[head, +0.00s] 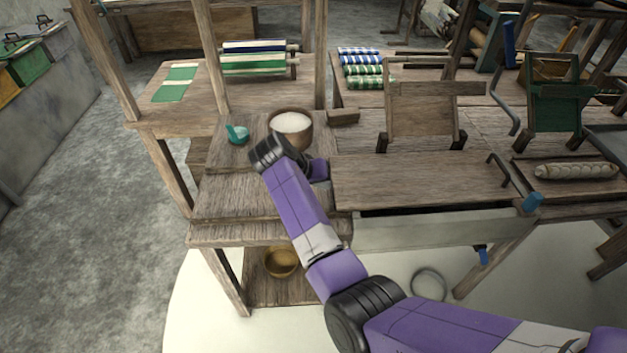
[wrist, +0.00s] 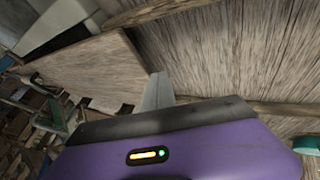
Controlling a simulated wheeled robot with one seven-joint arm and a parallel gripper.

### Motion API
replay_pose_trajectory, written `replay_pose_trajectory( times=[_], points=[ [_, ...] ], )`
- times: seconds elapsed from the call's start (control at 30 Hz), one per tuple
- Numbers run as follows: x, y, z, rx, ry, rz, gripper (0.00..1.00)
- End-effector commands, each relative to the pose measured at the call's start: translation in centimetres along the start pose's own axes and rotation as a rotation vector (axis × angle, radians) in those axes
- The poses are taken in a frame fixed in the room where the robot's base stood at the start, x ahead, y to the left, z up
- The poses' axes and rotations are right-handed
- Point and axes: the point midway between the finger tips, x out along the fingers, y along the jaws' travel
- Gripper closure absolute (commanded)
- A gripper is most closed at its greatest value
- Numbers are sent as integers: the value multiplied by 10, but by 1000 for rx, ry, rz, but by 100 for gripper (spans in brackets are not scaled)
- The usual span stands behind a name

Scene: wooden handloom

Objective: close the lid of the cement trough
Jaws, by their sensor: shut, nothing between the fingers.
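The cement trough (head: 440,232) is a long pale grey box in the head view, right of centre. Its wooden lid (head: 420,178) lies nearly flat over it, with a dark gap showing under the front edge. A dark bent handle with a blue grip (head: 532,203) is at the lid's right end. My gripper (head: 322,178) is by the lid's left end, partly hidden behind my arm. In the wrist view my gripper (wrist: 156,92) shows as a narrow grey finger shape, shut and empty, close to a brown board that looks like the lid (wrist: 85,68). I cannot tell whether they touch.
A wooden bowl of white powder (head: 291,128) and a teal scoop (head: 237,134) stand on the left bench. An upright wooden panel (head: 420,108) is behind the lid. A braided roll (head: 575,171) lies to the right. A brass bowl (head: 282,262) sits on the lower shelf.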

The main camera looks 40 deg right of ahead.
Motion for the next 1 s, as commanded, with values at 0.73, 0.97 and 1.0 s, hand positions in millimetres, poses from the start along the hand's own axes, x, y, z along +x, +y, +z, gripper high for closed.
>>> replay_pose_trajectory(
  times=[0.73,0.97,1.0],
  points=[
    [22,46,-1,3,-1,2,100],
    [26,48,0,3,-2,5,100],
    [26,49,0,4,-2,6,100]
  ],
)
